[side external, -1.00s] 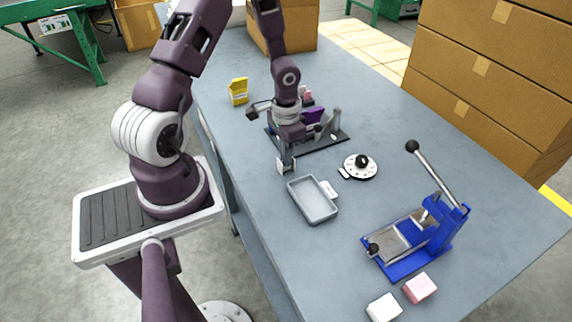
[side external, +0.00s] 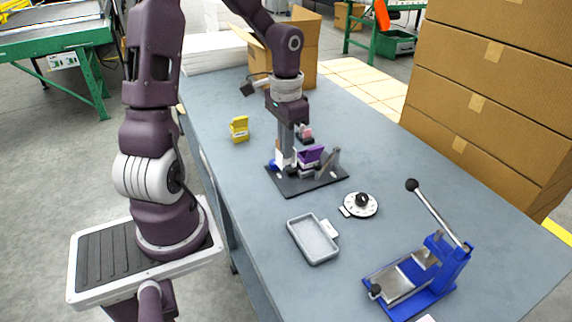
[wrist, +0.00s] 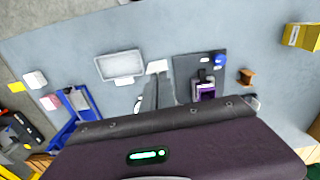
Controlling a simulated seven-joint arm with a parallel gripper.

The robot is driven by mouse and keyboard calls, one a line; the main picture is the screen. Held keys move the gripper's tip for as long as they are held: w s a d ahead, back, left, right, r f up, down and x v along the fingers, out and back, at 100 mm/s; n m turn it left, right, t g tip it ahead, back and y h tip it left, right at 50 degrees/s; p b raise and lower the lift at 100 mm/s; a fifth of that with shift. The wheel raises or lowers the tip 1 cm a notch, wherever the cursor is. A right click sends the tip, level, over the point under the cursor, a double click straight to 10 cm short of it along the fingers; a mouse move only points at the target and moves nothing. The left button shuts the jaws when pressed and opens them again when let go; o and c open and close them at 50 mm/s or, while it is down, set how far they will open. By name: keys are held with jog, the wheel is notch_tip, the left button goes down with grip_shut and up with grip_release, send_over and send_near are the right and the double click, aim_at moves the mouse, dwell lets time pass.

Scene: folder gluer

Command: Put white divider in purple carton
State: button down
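The purple carton (side external: 309,155) stands in a fixture on a dark base plate (side external: 318,183). It shows in the wrist view (wrist: 206,92) with a dark opening. My gripper (side external: 286,148) points down just left of the carton in the side view, over the plate's left part. It appears shut on the white divider (side external: 281,156), a thin white piece at its fingertips. The divider also shows in the wrist view (wrist: 157,66), left of the carton and apart from it. The fingers partly hide the divider, so its lower edge is unclear.
A grey tray (side external: 293,231) and a round dial (side external: 360,205) lie in front of the fixture. A blue lever press (side external: 440,270) stands at front right. A yellow carton (side external: 239,128) is at left. A blue knob (side external: 273,165) sits on the plate.

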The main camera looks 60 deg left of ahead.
jog(key=w+a, duration=1.2)
jog(key=w, duration=0.1)
jog(key=shift+m, duration=0.3)
jog(key=shift+w+d+f, duration=0.1)
jog(key=shift+f, duration=2.65)
jog(key=shift+w+f, duration=0.1)
jog(key=shift+f, duration=2.65)
jog(key=c, duration=1.6)
grip_release()
jog(key=shift+r, duration=0.1)
notch_tip(320, 180, up, 10)
jog(key=shift+f, duration=0.1)
